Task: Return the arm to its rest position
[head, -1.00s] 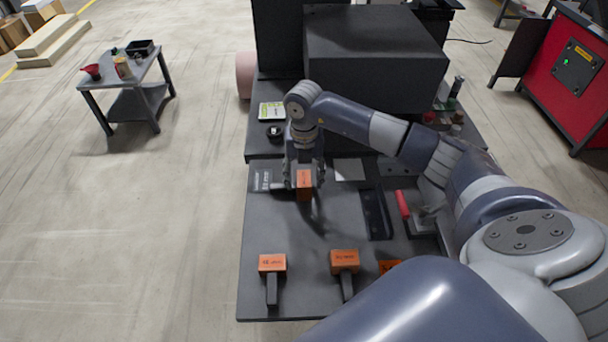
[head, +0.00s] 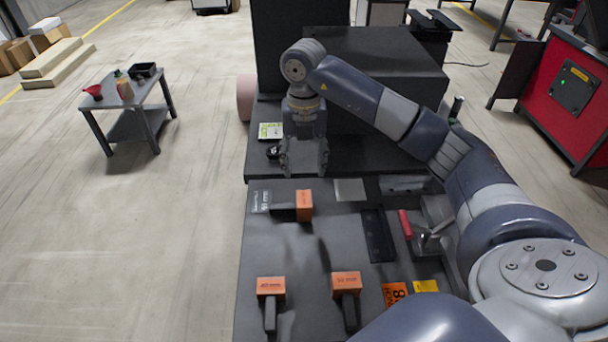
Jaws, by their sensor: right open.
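My right arm comes in from the right, and its gripper (head: 304,168) hangs over the back part of the dark workbench (head: 290,240), pointing down. Its fingers are apart with nothing between them. An orange block with a dark handle (head: 304,205) lies on the bench in front of the gripper, apart from it. Two more orange blocks with dark handles, one at the front left (head: 271,287) and one at the front middle (head: 346,283), lie near the front. My left gripper is not in view.
A big dark box (head: 380,60) stands behind the arm. A red-handled clamp (head: 405,224), a dark slotted plate (head: 378,236) and orange and yellow labels (head: 395,293) are on the bench's right. A small side table (head: 130,95) stands at left; the floor between is clear.

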